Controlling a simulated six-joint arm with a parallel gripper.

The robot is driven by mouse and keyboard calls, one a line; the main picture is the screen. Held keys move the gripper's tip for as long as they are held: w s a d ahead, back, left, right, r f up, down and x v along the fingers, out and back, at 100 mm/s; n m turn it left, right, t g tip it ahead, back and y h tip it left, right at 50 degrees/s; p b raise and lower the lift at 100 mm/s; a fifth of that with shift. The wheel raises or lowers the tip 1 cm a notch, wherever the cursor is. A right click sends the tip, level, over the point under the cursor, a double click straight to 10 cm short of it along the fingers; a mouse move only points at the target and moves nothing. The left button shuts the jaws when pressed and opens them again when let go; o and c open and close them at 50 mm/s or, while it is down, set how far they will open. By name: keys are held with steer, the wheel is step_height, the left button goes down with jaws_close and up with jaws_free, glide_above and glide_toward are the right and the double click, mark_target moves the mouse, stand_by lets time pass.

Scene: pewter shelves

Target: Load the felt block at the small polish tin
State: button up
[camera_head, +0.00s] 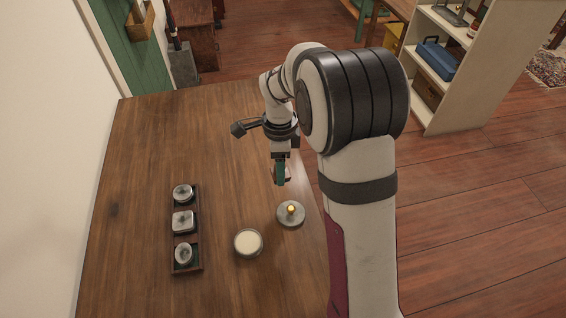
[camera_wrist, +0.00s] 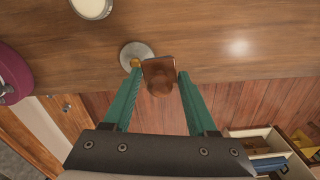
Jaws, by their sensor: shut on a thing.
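My gripper (camera_head: 280,180) is shut on a brown block with a rounded grip (camera_wrist: 158,70), which looks like the felt block. In the wrist view the block sits between the teal fingertips; in the head view the fingers mostly hide it. It is held over the table's right edge. A small round tin with a pale cream filling (camera_head: 248,242) stands on the table, nearer the camera and left of my gripper. It also shows at the top of the wrist view (camera_wrist: 92,7). The block is apart from the tin.
A grey disc with a brass knob (camera_head: 291,215) lies between tin and gripper. A dark narrow tray (camera_head: 187,268) holds three silvery pieces at left. The wooden table (camera_head: 140,140) is clear behind them. A cream shelf unit (camera_head: 455,105) stands on the floor at right.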

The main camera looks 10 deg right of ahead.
steer(key=s+a+n, duration=0.4)
steer(key=a+n, duration=0.1)
steer(key=n, duration=0.2)
steer(key=shift+s+a+f+n, duration=0.3)
steer(key=shift+s+a+n, duration=0.05)
steer(key=shift+a+n, duration=0.05)
steer(key=s+a+n, duration=0.1)
steer(key=s+n, duration=0.1)
steer(key=n, duration=0.1)
steer(key=s+a+n, duration=0.2)
steer(key=n, duration=0.1)
steer(key=s+a+f+n, duration=0.1)
steer(key=s+n, duration=0.1)
steer(key=shift+s+a+n, duration=0.1)
steer(key=shift+a+n, duration=0.15)
steer(key=shift+n, duration=0.15)
steer(key=shift+s+f, duration=0.1)
steer(key=shift+f, duration=2.85)
steer(key=shift+f, duration=0.55)
steer(key=shift+r, duration=3.55)
